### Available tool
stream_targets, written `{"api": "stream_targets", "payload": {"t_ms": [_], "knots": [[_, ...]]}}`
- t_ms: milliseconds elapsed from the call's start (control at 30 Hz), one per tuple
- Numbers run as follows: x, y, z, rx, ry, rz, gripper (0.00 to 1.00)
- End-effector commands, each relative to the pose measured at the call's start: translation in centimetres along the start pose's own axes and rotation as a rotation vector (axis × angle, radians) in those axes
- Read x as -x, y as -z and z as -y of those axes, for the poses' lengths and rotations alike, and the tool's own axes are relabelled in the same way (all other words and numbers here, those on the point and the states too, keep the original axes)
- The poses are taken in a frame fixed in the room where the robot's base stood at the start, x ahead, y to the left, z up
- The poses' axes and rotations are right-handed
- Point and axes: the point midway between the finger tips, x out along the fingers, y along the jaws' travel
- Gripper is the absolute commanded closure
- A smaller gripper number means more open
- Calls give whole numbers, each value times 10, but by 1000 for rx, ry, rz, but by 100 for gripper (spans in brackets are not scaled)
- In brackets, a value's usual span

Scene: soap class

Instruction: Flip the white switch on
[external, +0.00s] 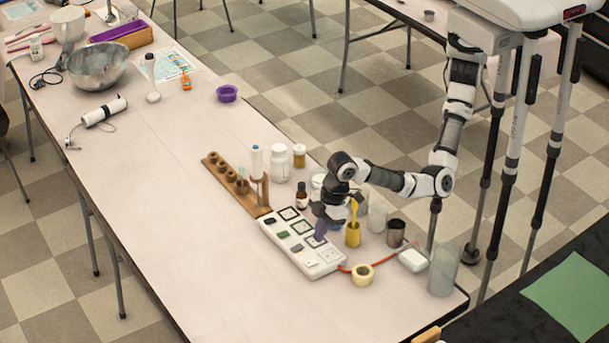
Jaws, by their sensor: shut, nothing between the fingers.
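A white switch panel (287,255) lies on the table with a row of switches and a row of square sockets. Some switches look dark or greenish; a pale, white-looking switch (311,263) is near the panel's front end. Whether it is on or off is too small to tell. My gripper (320,236) is shut and empty, pointing down over the right side of the panel, by the sockets. It hides part of the panel, and I cannot tell whether it touches it.
A yellow cup (353,234) stands just right of my gripper, with a brown bottle (301,196) behind. A wooden rack (222,177) adjoins the panel's far end. A tape roll (362,275) and red cord lie at the near end. The table left of the panel is clear.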

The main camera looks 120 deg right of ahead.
Motion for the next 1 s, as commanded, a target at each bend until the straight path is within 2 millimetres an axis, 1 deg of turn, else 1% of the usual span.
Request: {"api": "stream_targets", "payload": {"t_ms": [100,200,300,400,500,767,1000], "knots": [[24,0,-1,-3,0,-4,100],[42,0,-1,-1,1,-3,100],[55,0,0,0,1,-2,100],[62,0,-1,-1,0,-1,100],[66,0,-1,0,0,-1,100],[66,0,0,0,0,0,100],[59,4,1,-2,1,-7,100]]}}
